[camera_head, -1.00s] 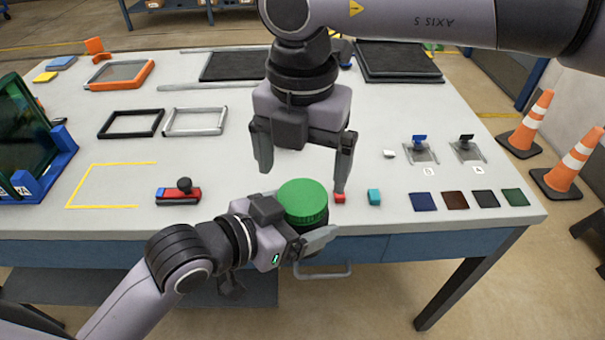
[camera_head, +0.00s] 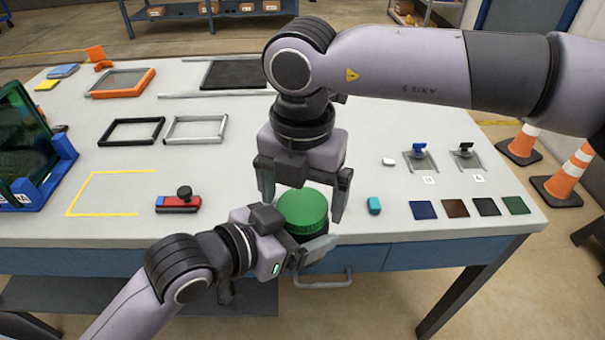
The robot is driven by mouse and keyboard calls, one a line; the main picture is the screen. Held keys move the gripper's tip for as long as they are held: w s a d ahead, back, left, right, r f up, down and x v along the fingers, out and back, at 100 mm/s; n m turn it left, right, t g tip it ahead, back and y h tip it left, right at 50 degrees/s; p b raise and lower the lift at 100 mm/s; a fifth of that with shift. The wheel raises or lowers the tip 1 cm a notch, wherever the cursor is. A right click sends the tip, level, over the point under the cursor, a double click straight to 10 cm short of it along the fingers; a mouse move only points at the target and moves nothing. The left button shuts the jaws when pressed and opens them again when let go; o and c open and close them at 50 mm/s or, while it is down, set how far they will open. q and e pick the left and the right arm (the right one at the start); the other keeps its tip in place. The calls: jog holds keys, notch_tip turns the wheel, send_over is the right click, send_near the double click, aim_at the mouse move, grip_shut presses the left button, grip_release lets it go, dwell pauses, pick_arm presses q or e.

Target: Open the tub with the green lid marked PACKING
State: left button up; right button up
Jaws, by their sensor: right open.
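The tub (camera_head: 301,238) stands at the front edge of the table with its round green lid (camera_head: 303,207) on top. No lettering is readable on the lid from here. My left gripper (camera_head: 304,244) comes in from the left, low at the tub's body below the lid, and appears closed on it; one finger shows at the front right, the other is hidden. My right gripper (camera_head: 303,205) points down over the lid, open, with one finger at the lid's left and the other at its right. A gap shows on the right; contact is unclear.
Several coloured squares (camera_head: 456,208) and two small switch fixtures (camera_head: 420,158) are farther right. A red-and-blue block with a black knob (camera_head: 178,202) lies left. Frames (camera_head: 131,131) lie behind.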

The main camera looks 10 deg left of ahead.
jog(key=shift+f, duration=0.2)
jog(key=c, duration=1.1)
jog(key=shift+n, duration=1.5)
jog(key=o, duration=1.1)
jog(key=shift+o, duration=0.3)
jog(key=shift+s+a, duration=0.1)
jog(key=shift+a, duration=0.05)
